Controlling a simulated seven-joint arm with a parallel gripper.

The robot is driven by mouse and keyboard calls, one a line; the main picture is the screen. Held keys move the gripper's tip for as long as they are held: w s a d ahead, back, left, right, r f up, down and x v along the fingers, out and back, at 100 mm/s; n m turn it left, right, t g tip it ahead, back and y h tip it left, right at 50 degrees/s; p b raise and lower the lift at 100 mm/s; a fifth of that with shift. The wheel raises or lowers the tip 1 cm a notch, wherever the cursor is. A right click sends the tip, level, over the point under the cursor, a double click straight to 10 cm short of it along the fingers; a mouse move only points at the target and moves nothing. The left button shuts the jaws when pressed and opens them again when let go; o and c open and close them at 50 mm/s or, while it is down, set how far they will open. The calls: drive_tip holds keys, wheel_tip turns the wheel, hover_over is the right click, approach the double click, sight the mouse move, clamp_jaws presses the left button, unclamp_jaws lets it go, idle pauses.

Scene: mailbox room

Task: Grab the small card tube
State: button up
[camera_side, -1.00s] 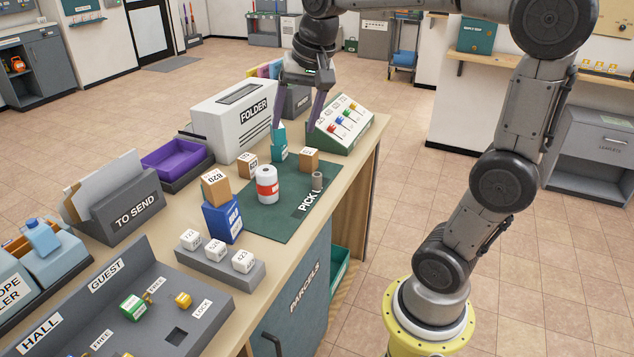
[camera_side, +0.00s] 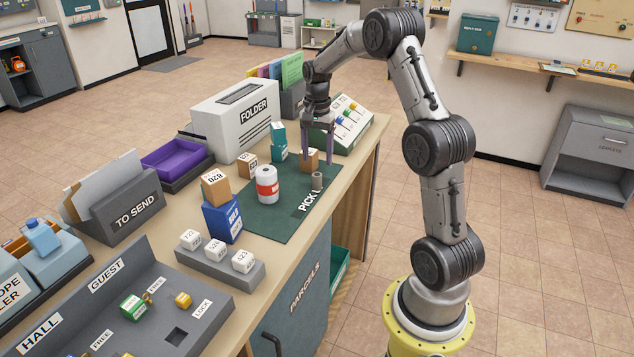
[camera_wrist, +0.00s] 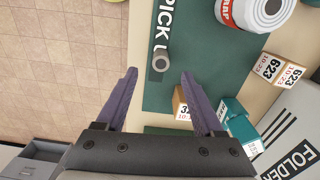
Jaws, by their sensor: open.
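The small card tube (camera_side: 317,181) is a short grey-brown cylinder. It stands upright on the green mat (camera_side: 262,222), beside the "PICK" lettering. In the wrist view the tube (camera_wrist: 161,61) shows its round open top, a little beyond the fingertips and roughly midway between them. My gripper (camera_side: 317,160) is open and empty, with purple fingers pointing down. It is behind the tube in the side view, over the area of a small brown box (camera_side: 309,160). In the wrist view my gripper (camera_wrist: 160,75) has both fingers apart, with nothing between them.
A white roll with a red band (camera_side: 267,185) stands left of the tube. A teal box (camera_side: 279,142) and a numbered brown box (camera_side: 247,165) stand further back. The counter edge is close on the right.

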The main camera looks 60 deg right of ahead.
sight(317, 174)
wheel_tip(317, 174, down, 8)
drive_tip(key=shift+w+f, duration=0.1)
idle(0.4)
drive_tip(key=shift+c, duration=0.3)
clamp_jaws()
